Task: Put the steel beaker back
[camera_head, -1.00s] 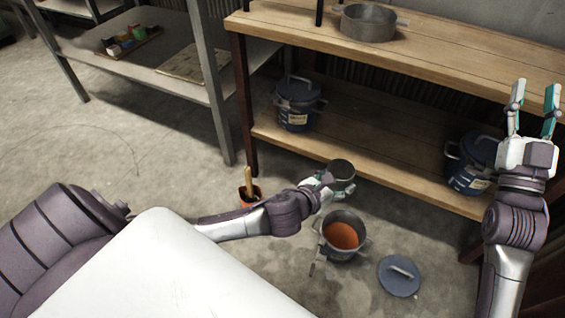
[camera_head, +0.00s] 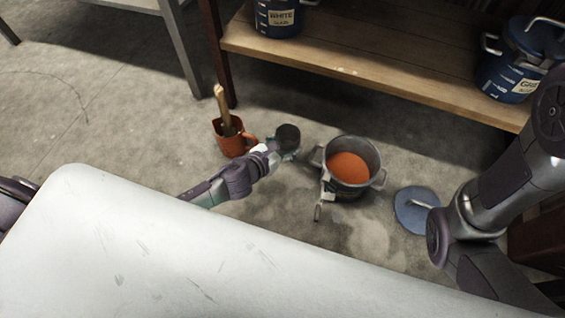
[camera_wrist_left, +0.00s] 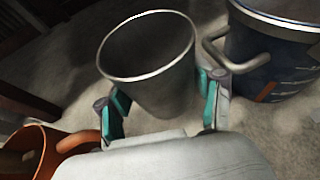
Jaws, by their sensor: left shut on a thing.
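The steel beaker (camera_head: 288,137) is a small grey metal cup with an open top. My left gripper (camera_head: 275,150) is shut on it, low over the floor between an orange mug and a pot. In the left wrist view the beaker (camera_wrist_left: 150,62) sits between the teal-padded fingers of the gripper (camera_wrist_left: 162,108), its rim slightly tilted and its inside dark. Whether its base touches the floor I cannot tell. My right arm shows at the right edge of the head view, but its gripper is out of view.
The orange mug (camera_head: 232,140) with a wooden-handled tool stands left. A wooden shelf (camera_head: 370,75) holding blue pots is behind.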

